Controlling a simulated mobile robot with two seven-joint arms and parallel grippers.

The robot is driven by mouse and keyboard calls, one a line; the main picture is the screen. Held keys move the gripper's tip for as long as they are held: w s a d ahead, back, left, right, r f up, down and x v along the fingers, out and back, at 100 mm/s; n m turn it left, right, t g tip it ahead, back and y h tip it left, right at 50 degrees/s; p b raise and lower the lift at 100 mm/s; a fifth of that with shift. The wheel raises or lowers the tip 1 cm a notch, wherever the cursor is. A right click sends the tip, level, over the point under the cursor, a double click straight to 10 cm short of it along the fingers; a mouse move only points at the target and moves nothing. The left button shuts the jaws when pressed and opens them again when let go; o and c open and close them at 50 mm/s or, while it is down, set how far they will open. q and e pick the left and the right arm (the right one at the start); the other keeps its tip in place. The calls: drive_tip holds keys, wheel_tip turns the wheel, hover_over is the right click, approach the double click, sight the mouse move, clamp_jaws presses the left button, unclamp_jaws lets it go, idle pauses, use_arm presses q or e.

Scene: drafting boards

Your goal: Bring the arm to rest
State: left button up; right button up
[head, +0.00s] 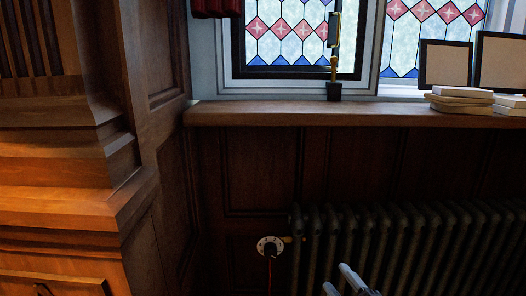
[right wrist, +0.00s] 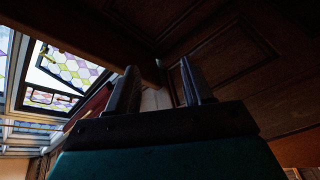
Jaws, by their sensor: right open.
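My right gripper (head: 338,287) shows at the bottom edge of the head view, in front of the radiator. Only its pale fingertips are in that picture. In the right wrist view the two dark fingers of my right gripper (right wrist: 158,85) stand apart with nothing between them. They point up towards dark wood panelling. My left gripper is in neither view.
A dark ribbed radiator (head: 420,245) with a round valve knob (head: 270,246) stands below a wooden sill (head: 300,113). On the sill are stacked books (head: 459,99) and picture frames (head: 445,64). Carved woodwork (head: 70,200) fills the left. A stained-glass window (right wrist: 72,68) shows in the wrist view.

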drive_tip(key=s+f+m+g+h, duration=0.2)
drive_tip(key=s+f+m, duration=0.4)
drive_tip(key=s, duration=0.5)
drive_tip(key=s+f+m+g+h, duration=0.2)
drive_tip(key=s+f+m+g, duration=0.2)
drive_tip(key=s+f+m, duration=0.2)
drive_tip(key=s+d+f, duration=0.1)
drive_tip(key=s+f, duration=0.1)
drive_tip(key=s, duration=0.2)
drive_tip(key=shift+s+m+g+p, duration=0.35)
drive_tip(key=shift+s+m+g, duration=0.05)
